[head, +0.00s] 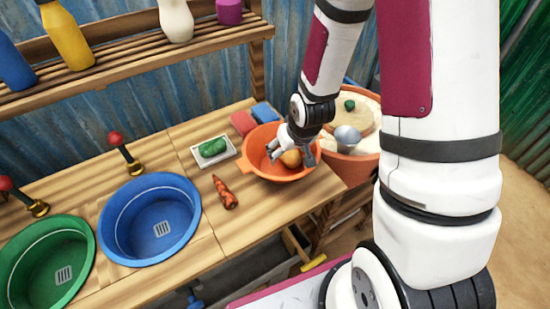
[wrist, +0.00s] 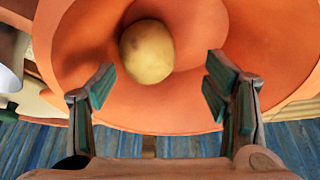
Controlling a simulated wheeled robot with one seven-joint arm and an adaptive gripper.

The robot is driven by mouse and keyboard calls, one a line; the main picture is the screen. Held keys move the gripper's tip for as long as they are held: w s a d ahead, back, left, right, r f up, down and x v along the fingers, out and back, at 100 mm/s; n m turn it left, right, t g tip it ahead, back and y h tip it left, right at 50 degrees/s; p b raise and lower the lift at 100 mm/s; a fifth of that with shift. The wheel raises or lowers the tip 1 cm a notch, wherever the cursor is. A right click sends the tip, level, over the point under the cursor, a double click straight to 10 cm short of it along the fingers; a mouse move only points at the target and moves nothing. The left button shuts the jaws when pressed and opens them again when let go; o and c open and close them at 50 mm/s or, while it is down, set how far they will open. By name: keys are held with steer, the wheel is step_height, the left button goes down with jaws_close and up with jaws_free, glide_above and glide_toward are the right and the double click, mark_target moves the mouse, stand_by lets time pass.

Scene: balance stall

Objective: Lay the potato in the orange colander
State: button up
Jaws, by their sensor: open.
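The potato (wrist: 147,51) lies inside the orange colander (wrist: 275,60), against its inner surface. In the head view the potato (head: 291,158) shows below my gripper, partly hidden by it, and the colander (head: 258,170) stands at the right end of the wooden counter. My gripper (head: 280,152) is over the colander. In the wrist view my gripper (wrist: 160,88) is open, its two fingers spread apart. The potato is beyond the fingertips, between their lines, and neither finger touches it.
A carrot (head: 225,193) lies left of the colander. A white tray (head: 230,148) with a green vegetable (head: 212,147) and two sponges, red (head: 243,123) and blue (head: 265,114), sit behind. Blue (head: 150,220) and green (head: 47,262) basins stand left. A large tub (head: 362,167) stands right.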

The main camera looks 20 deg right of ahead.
steer(key=v, duration=1)
steer(key=shift+s+r, duration=0.2)
steer(key=shift+r, duration=0.1)
steer(key=s+a+r, duration=0.3)
steer(key=s+r, duration=1.4)
steer(key=r, duration=0.1)
steer(key=shift+a+r, duration=0.15)
steer(key=shift+r, duration=0.2)
